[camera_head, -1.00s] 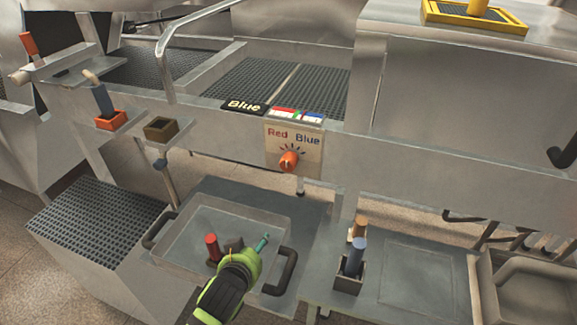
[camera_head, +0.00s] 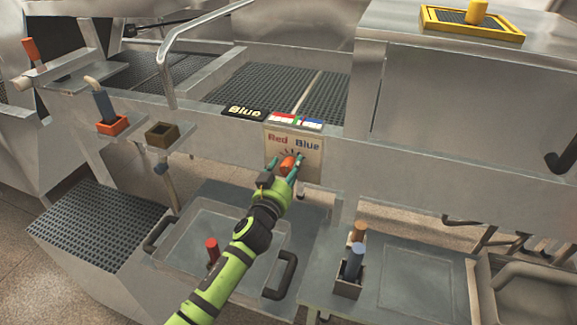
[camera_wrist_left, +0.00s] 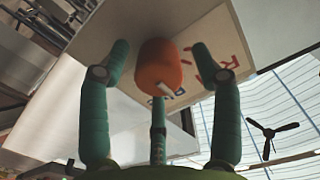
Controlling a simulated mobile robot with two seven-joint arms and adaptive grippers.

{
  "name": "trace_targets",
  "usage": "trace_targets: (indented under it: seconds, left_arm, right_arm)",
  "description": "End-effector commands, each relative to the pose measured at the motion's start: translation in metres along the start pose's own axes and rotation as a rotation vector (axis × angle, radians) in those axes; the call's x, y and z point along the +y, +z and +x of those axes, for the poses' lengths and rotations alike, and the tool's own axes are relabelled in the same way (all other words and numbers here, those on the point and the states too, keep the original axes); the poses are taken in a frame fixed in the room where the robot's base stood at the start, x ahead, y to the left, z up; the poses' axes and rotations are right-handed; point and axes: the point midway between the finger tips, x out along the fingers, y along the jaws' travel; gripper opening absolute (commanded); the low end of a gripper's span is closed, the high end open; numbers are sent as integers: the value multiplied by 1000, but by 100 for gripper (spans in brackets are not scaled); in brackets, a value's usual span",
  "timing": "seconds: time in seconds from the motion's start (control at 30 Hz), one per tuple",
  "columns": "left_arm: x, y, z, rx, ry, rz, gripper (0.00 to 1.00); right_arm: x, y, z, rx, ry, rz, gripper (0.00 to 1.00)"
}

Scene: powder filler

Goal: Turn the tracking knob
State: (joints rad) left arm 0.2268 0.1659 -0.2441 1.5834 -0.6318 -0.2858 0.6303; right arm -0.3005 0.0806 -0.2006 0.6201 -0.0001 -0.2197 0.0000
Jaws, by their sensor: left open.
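The orange tracking knob (camera_head: 287,165) sits on a beige panel (camera_head: 312,162) lettered "Red" and "Blue" on the front of the machine. My left gripper (camera_head: 285,166) is at the panel, with its green fingers open on either side of the knob. In the left wrist view the orange knob (camera_wrist_left: 160,66) shows between the spread fingertips of the gripper (camera_wrist_left: 162,62), with gaps to both outer fingers. A pale mark shows on the knob's face. The fingers partly hide the knob in the head view. My right gripper is not in view.
Below are a metal tray (camera_head: 190,262) with a red-handled item (camera_head: 212,250) and a holder (camera_head: 349,286) with upright handles.

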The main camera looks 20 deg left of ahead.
Motion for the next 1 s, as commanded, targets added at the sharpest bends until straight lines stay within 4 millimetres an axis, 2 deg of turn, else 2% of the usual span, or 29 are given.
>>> trace_targets:
  seconds: [0.13,0.4,0.47,0.5,0.53,0.57,1.0]
  left_arm:
    - [0,0,8,0,0,-1,64]
    - [0,0,9,0,0,-1,64]
    - [0,0,9,0,0,-1,40]
    - [0,0,9,0,0,-1,24]
    - [0,0,9,0,0,-1,12]
    - [0,0,9,0,0,-1,9]
    - [0,-4,9,7,0,5,8]
  right_arm:
    - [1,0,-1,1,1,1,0]
    - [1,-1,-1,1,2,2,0]
    - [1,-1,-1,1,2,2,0]
    - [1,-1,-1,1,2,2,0]
    - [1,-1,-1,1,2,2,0]
    - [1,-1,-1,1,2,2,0]
    - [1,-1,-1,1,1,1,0]
